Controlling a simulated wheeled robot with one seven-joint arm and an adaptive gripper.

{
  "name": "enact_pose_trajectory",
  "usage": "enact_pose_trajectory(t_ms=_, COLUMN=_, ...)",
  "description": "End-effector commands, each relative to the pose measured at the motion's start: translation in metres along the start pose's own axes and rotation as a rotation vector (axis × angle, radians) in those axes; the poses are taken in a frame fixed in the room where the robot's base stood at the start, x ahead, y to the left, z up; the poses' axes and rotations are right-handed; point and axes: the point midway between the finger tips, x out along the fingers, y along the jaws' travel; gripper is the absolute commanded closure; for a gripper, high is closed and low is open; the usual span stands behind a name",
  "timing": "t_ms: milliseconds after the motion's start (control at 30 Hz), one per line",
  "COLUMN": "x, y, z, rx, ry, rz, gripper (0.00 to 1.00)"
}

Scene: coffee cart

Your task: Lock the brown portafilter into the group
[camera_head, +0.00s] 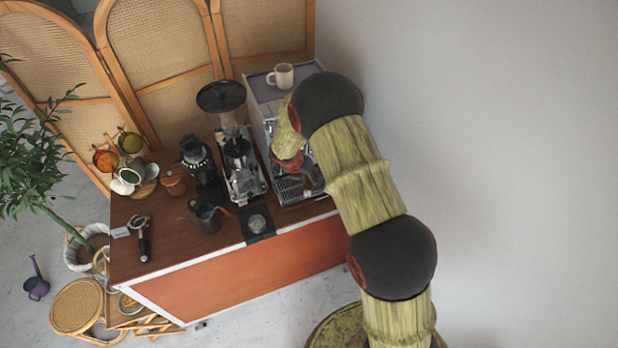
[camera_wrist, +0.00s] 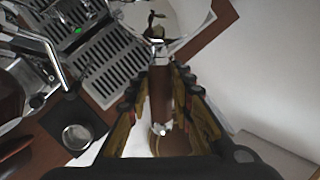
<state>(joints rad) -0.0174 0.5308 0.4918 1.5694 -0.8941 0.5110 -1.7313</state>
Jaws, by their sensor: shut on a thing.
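The brown portafilter shows in the wrist view by its brown handle (camera_wrist: 160,95), which lies between the fingers of my gripper (camera_wrist: 163,80). My gripper is shut on this handle. The metal neck points away from my gripper, toward the top of the wrist view. In the head view my gripper (camera_head: 304,178) is low at the front of the espresso machine (camera_head: 262,92), above its drip tray. The drip tray also shows in the wrist view (camera_wrist: 112,68). My arm hides much of the machine's front, and I cannot tell whether the portafilter sits in the group.
A cream cup (camera_head: 282,75) stands on the machine. A black-handled portafilter (camera_head: 142,240) lies on the wooden counter (camera_head: 175,225). The wall is to the right.

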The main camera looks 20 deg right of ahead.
Motion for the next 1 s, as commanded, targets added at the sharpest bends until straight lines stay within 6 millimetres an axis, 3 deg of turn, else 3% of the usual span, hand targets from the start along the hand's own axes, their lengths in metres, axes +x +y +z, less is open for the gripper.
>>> enact_pose_trajectory(t_ms=1000, x=0.002, y=-0.012, z=0.001, rx=-0.109, ry=-0.026, rz=0.047, gripper=1.00)
